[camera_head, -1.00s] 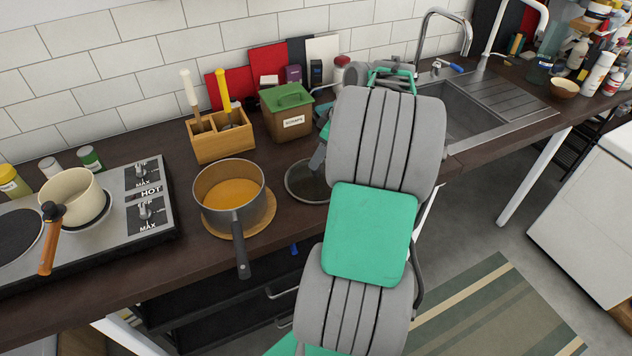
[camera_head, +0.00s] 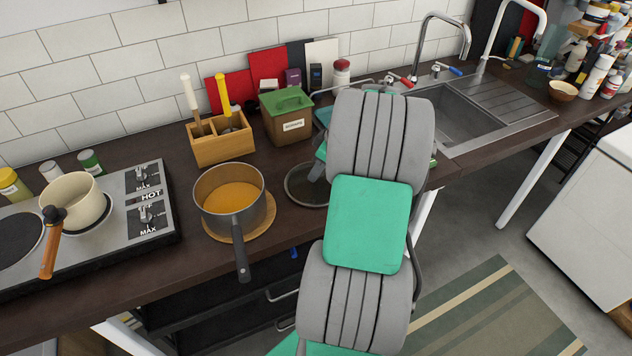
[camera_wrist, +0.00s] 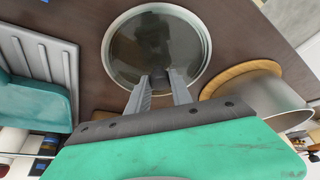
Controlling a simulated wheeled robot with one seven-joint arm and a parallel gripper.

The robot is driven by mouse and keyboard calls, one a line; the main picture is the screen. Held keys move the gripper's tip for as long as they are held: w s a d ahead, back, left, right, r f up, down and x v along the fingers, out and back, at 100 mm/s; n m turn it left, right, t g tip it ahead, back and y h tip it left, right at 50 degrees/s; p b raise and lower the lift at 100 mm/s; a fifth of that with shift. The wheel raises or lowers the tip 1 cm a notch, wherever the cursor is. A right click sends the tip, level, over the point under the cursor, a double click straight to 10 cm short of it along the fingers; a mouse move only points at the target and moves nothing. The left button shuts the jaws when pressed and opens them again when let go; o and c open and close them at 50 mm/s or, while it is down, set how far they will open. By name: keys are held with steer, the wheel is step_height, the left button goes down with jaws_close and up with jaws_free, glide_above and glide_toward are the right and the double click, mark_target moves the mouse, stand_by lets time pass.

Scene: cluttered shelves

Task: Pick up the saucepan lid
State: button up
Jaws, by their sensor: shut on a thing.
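The saucepan lid (camera_wrist: 140,42) is round glass with a metal rim and shows whole in the wrist view, above the brown counter or on it; I cannot tell which. The knob is mostly hidden between the fingers. In the head view the lid (camera_head: 300,188) shows right of the saucepan, its right part hidden by my arm.
The saucepan (camera_head: 231,200) of orange liquid stands on a round wooden board (camera_head: 262,222), close beside the lid. Behind are a wooden utensil box (camera_head: 222,148) and a green-lidded scraps bin (camera_head: 288,127). A hob (camera_head: 118,205) is at left, a sink (camera_head: 455,115) at right.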

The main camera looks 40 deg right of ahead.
jaws_close()
stand_by(0.8)
